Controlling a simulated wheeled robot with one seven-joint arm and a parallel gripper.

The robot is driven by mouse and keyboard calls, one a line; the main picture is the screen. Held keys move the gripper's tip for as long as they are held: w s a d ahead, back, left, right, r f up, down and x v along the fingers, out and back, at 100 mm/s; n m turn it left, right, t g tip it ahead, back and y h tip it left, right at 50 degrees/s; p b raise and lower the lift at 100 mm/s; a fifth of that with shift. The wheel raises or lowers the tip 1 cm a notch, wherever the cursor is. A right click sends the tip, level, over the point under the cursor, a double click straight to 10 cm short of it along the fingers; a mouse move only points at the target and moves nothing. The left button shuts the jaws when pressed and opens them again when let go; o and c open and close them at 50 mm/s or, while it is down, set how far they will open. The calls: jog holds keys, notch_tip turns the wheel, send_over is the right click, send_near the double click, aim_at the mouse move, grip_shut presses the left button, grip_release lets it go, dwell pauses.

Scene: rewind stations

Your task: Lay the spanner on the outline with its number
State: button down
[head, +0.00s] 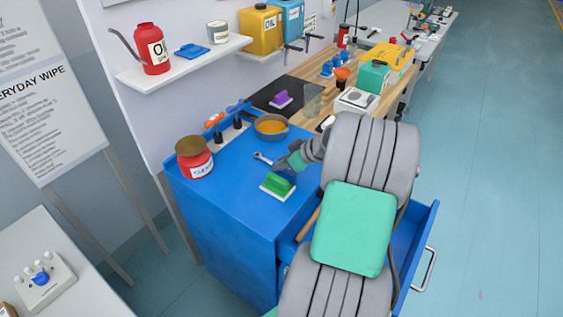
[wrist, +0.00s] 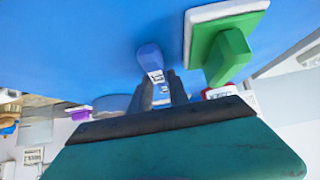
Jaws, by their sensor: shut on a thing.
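The spanner (head: 262,158) shows its grey open end just left of my gripper (head: 280,166) in the head view, low over the blue cabinet top. My gripper (wrist: 165,88) is shut on it. In the wrist view a blue piece with a white printed tag (wrist: 151,60) shows at the fingertips; I take it for part of the spanner. Whether the spanner touches the top I cannot tell. The number on the tag is too small to read. I cannot make out any numbered outline in either view.
A pan of orange stuff (head: 271,127) and a red jar (head: 194,158) stand on the blue cabinet top (head: 225,190). A drawer (head: 425,225) is open below. A black mat (head: 270,97) with a purple-handled brush (head: 281,98) lies behind.

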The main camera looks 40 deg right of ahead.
jog(key=shift+f, duration=0.15)
jog(key=c, duration=1.3)
grip_release()
jog(key=shift+o, duration=0.2)
